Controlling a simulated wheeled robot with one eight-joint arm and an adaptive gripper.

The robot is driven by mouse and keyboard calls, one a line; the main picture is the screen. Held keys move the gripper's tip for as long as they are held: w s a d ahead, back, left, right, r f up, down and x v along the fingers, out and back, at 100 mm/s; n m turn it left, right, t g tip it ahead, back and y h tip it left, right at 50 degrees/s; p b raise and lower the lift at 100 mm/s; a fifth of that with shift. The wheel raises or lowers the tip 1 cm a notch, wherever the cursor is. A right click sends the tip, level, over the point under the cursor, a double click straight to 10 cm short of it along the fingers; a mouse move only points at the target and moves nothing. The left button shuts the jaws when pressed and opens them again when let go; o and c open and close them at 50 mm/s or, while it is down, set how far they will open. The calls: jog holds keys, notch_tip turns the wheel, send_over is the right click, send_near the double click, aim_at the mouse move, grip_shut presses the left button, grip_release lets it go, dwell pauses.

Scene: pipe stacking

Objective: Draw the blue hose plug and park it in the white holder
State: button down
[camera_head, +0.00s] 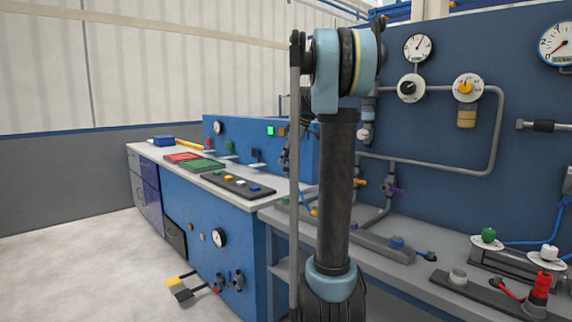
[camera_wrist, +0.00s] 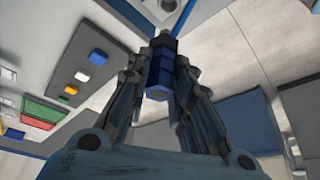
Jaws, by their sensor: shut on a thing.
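In the wrist view my gripper (camera_wrist: 161,72) is shut on a blue ribbed, plug-like piece (camera_wrist: 160,76), which sits between the two dark fingers. The piece's far end is hard to make out. In the head view my own arm stands in front and hides most of the gripper, and the held piece cannot be made out. At the right of the bench, a white cap on a pale round base (camera_head: 549,253) and a green cap on a similar base (camera_head: 488,236) stand beside a blue hose (camera_head: 525,241). I cannot tell which is the white holder.
A red ribbed piece (camera_head: 541,285) stands on a dark strip at the front right. A blue-capped fitting (camera_head: 397,242) sits mid-bench. Pipes and gauges (camera_head: 418,47) line the blue back panel. A button strip (camera_head: 237,185) and coloured trays (camera_head: 202,165) lie on the left bench.

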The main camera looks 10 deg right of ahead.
jog(key=shift+r, duration=3.5)
jog(key=shift+s, duration=0.1)
